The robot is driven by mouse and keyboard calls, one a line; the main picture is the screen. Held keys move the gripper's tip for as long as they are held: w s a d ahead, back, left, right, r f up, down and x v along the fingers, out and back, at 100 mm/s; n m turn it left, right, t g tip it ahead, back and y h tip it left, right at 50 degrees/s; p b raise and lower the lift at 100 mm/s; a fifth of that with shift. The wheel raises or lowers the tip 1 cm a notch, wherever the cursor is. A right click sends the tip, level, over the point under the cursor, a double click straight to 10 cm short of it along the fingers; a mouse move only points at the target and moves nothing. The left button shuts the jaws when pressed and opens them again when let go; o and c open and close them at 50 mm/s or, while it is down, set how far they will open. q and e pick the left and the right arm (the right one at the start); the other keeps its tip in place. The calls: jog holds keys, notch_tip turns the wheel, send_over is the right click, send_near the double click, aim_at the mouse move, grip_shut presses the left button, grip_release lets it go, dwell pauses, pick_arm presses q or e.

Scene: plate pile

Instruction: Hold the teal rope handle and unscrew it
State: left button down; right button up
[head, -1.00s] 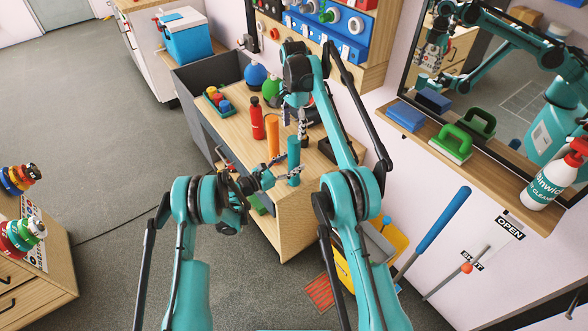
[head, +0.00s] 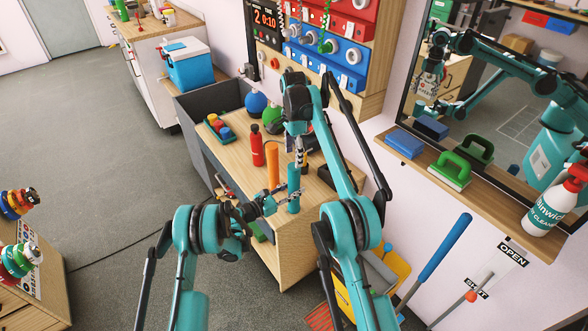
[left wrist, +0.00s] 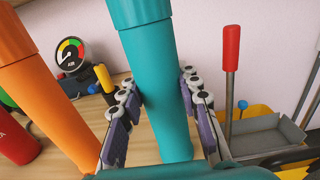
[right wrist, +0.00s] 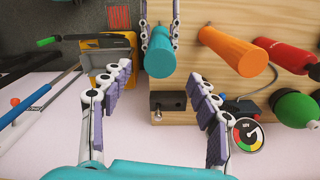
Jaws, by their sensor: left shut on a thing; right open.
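The teal rope handle (head: 293,178) stands upright at the near end of the wooden bench, beside the orange handle (head: 273,165). My left gripper (head: 285,199) is shut on the teal handle from the side. In the left wrist view its fingers lie on both sides of the teal handle (left wrist: 152,70). My right gripper (head: 300,155) is open and empty, just above the handle. In the right wrist view the teal handle's round end (right wrist: 160,60) lies between and beyond the spread right fingers (right wrist: 162,88), apart from them. The handle's lower end is hidden in the left wrist view.
A red bottle (head: 257,148), a green sphere (head: 271,115) and a blue sphere (head: 256,102) stand farther back on the bench. A dial gauge (left wrist: 71,54) is close by. A small black block (right wrist: 175,104) sits near the handle. The wall with a shelf is to the right.

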aim_at(294, 166)
jog(key=m, duration=1)
jog(key=shift+m, duration=0.4)
jog(key=shift+f, duration=4)
